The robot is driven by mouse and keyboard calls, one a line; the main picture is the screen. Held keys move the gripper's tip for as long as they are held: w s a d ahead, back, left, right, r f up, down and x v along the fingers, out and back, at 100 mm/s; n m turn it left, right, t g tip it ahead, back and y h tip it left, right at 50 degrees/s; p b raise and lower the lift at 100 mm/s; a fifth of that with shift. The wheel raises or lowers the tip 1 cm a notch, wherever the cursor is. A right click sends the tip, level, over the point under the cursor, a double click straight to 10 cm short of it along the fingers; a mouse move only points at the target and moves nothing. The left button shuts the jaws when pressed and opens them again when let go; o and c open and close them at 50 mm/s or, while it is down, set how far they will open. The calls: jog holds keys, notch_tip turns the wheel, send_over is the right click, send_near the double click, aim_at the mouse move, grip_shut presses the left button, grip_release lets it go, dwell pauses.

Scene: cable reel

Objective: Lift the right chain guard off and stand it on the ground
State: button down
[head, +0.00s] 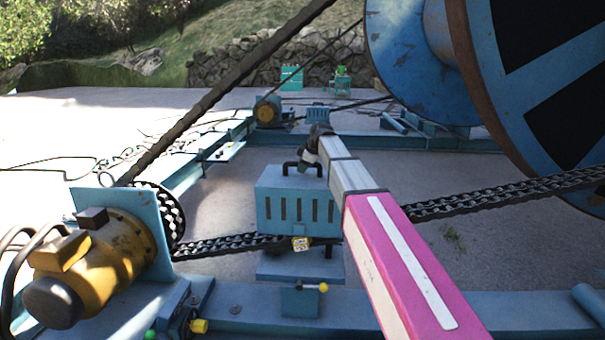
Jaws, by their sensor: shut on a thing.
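The near chain guard (297,208) is a blue box with dark vertical slots and a black handle on top. It stands upright in mid-picture, across the line of the near chain (225,245), with its lower edge close to the chain. A blue support plate (300,265) shows below it, with a gap between them. My gripper (309,163) is at the top of the guard, shut on its handle. My pink and white arm hides the guard's right edge and part of the chain. The fingertips are small and partly hidden.
A yellow motor (95,250) with a sprocket stands at the near left. The large blue reel (540,110) fills the upper right. A blue frame beam (250,312) crosses the front. A second slotted guard (318,112) is farther back. Bare ground (450,240) lies right of my arm.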

jog(key=shift+r, duration=0.2)
dwell(0.3)
jog(key=shift+r, duration=2.45)
